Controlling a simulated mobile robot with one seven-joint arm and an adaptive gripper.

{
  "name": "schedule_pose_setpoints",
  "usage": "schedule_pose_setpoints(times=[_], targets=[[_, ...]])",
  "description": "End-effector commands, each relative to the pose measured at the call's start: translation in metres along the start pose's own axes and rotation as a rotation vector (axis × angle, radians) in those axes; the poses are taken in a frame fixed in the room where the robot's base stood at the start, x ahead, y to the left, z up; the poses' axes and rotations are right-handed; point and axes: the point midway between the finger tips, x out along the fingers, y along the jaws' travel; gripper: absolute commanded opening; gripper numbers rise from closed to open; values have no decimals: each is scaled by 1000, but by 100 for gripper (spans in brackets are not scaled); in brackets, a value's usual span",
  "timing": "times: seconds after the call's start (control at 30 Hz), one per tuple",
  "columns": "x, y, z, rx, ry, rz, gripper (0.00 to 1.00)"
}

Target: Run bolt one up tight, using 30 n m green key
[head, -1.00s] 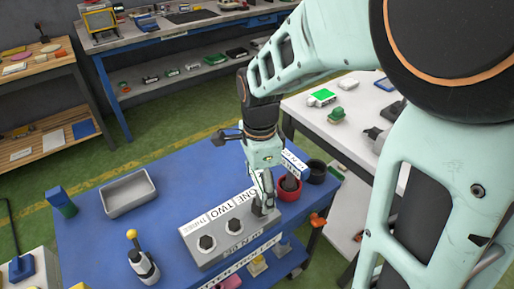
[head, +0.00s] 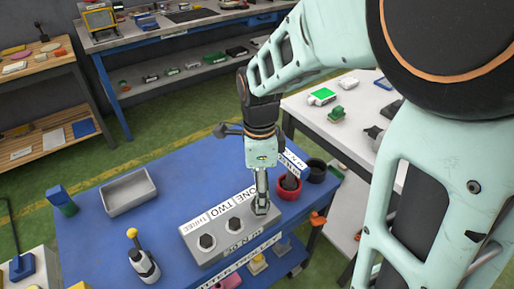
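A grey block (head: 214,252) on the blue table carries three bolt stations labelled ONE, TWO and THREE from right to left, with 30 N m lettering on its front. Dark bolt heads show at station two (head: 234,225) and station three (head: 207,242). My gripper (head: 262,203) points straight down over station one at the block's right end, and hides bolt one. Its narrow grey end reaches down to the station. At this size I cannot tell whether the fingers are open or hold a key. I cannot make out a green key for certain.
A red cup (head: 289,194) and a black cup (head: 316,172) stand just right of the block. The blue tabletop (head: 180,185) behind the block is clear.

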Motion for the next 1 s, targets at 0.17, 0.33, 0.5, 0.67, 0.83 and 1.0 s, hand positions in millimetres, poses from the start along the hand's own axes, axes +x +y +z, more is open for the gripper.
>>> schedule_pose_setpoints(times=[0.17,0.33,0.5,0.67,0.83,1.0], targets=[[-1,-1,0,80,0,-1,40],[0,-1,0,121,0,-1,40],[-1,-1,0,123,0,-1,40],[-1,-1,0,210,0,-1,40],[-1,-1,0,241,0,-1,40],[-1,-1,0,249,0,-1,40]])
